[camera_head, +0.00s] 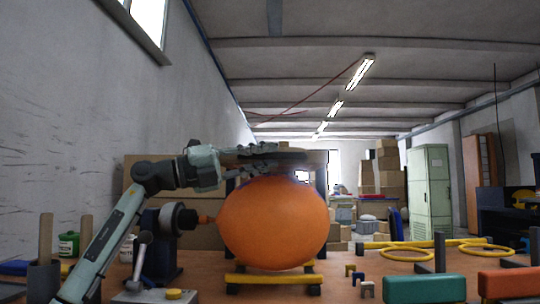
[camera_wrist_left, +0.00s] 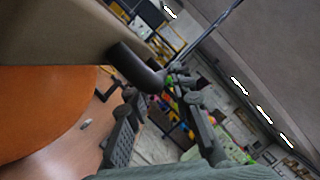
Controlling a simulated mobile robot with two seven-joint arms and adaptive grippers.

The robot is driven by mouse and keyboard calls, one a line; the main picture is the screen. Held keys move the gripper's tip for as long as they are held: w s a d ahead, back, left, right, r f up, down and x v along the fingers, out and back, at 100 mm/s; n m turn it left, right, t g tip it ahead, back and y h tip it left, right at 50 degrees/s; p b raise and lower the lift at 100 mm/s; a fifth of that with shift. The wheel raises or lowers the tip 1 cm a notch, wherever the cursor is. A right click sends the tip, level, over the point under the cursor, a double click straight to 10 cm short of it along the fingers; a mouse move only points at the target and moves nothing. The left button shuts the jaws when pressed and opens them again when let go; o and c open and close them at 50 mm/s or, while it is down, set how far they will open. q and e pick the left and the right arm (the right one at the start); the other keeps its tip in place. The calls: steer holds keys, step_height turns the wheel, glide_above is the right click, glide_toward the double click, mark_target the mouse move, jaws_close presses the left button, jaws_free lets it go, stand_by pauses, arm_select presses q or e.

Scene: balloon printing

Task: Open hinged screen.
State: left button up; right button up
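The hinged screen appears as a brown horizontal panel edge (camera_head: 308,157) just above a large orange balloon (camera_head: 273,224) in the head view. In the left wrist view its brown panel (camera_wrist_left: 50,28) fills the upper left, with a rounded dark handle-like bar (camera_wrist_left: 137,66) jutting from it. My left gripper (camera_head: 276,157) reaches in from the left above the balloon, at the panel's near edge. In the left wrist view its fingers (camera_wrist_left: 163,97) are spread, with the dark bar's end close to the tips; contact cannot be told. My right gripper is not in view.
Teal (camera_head: 424,289) and orange (camera_head: 507,284) blocks and yellow rings (camera_head: 408,253) lie at the right. A wall runs along the left.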

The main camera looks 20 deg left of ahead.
arm_select(q)
steer(key=shift+x, duration=0.75)
jaws_close()
